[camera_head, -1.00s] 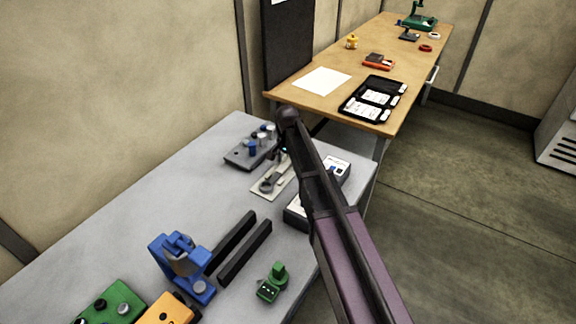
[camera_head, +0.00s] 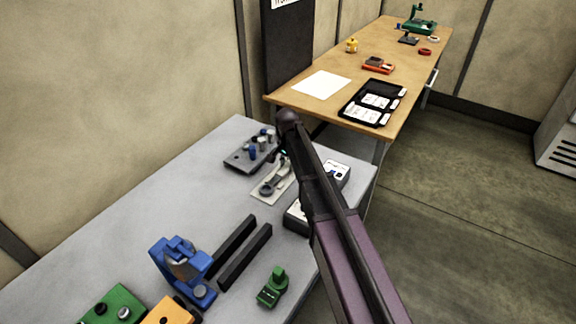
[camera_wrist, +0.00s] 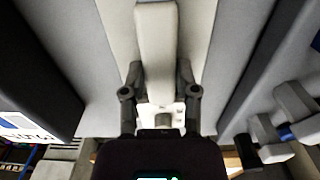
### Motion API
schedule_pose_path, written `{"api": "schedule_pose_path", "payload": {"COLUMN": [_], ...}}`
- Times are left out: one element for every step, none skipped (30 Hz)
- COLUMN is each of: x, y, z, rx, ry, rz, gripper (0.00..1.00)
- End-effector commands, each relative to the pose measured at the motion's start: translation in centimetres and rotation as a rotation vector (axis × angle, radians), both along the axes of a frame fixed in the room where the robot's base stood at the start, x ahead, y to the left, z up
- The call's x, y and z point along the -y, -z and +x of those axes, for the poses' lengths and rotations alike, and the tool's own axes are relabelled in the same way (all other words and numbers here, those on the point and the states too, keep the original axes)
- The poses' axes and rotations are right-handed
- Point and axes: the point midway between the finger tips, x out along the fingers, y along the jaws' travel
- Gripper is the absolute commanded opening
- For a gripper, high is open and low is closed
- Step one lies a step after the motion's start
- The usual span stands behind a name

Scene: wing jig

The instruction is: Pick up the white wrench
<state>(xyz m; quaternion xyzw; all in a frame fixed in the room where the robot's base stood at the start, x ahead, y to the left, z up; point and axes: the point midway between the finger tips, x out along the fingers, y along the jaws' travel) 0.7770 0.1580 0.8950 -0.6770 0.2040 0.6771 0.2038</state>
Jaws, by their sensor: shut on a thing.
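In the wrist view, my gripper (camera_wrist: 159,78) has its two dark fingers shut on a long pale bar, the white wrench (camera_wrist: 156,40). It lies between the fingers and runs toward the top of the picture. In the head view, my dark arm reaches down over the grey table and hides most of the gripper. A pale plate (camera_head: 262,196) with a ring-shaped grey part on it shows just left of the arm. I cannot tell from these frames whether the wrench is clear of its support.
On the grey table (camera_head: 150,210) are a grey block with knobs (camera_head: 240,160), a blue device (camera_head: 172,262), two dark bars (camera_head: 245,258), a green part (camera_head: 272,288) and a box (camera_head: 297,217) partly behind my arm. A wooden table (camera_head: 290,92) stands behind.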

Motion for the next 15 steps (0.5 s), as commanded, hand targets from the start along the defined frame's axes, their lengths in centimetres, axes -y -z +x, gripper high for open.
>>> {"api": "schedule_pose_path", "payload": {"x": [0.0,0.0,0.0,0.0,0.0,0.0,0.0,0.0,0.0,0.0,0.0,0.0,0.0,0.0,0.0], "y": [-0.5,-0.7,-1.0,-1.2,-1.5,-1.8,-2.1,-2.4,-2.8,-3.1,-3.4,-3.8,-4.2,-4.5,-4.9], "z": [0.0,0.0,0.0,0.0,0.0,0.0,0.0,0.0,0.0,0.0,0.0,0.0,0.0,0.0,0.0], "rx": [0.000,0.000,0.000,0.000,0.000,0.000,0.000,0.000,0.000,0.000,0.000,0.000,0.000,0.000,0.000], "ry": [0.000,0.000,0.000,0.000,0.000,0.000,0.000,0.000,0.000,0.000,0.000,0.000,0.000,0.000,0.000], "rz": [0.000,0.000,0.000,0.000,0.000,0.000,0.000,0.000,0.000,0.000,0.000,0.000,0.000,0.000,0.000], "gripper": [0.00,0.00,0.00,0.00,0.00,0.00,0.00,0.00,0.00,0.00,0.00,0.00,0.00,0.00,0.00]}}
